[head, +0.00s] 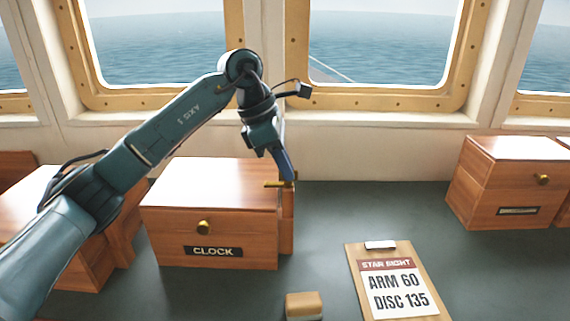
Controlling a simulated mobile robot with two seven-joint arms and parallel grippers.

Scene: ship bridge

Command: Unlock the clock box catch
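The clock box (165,228) is a wooden box labelled CLOCK, with a round brass knob (204,227) on its front. A small brass piece, which looks like the catch (272,184), sticks out at the top of its right side. My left gripper (289,180) comes down from above, with its fingertips at the brass piece. The fingers overlap in this view, so I cannot tell whether they are shut on it or only touching. The lid looks down. My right gripper is out of view.
A clipboard (352,272) reading ARM 60, DISC 135 lies front right of the box. A small tan block (304,303) lies at the front edge. Another wooden box (500,190) stands at right, and more stand at left. The dark counter (375,210) between is clear.

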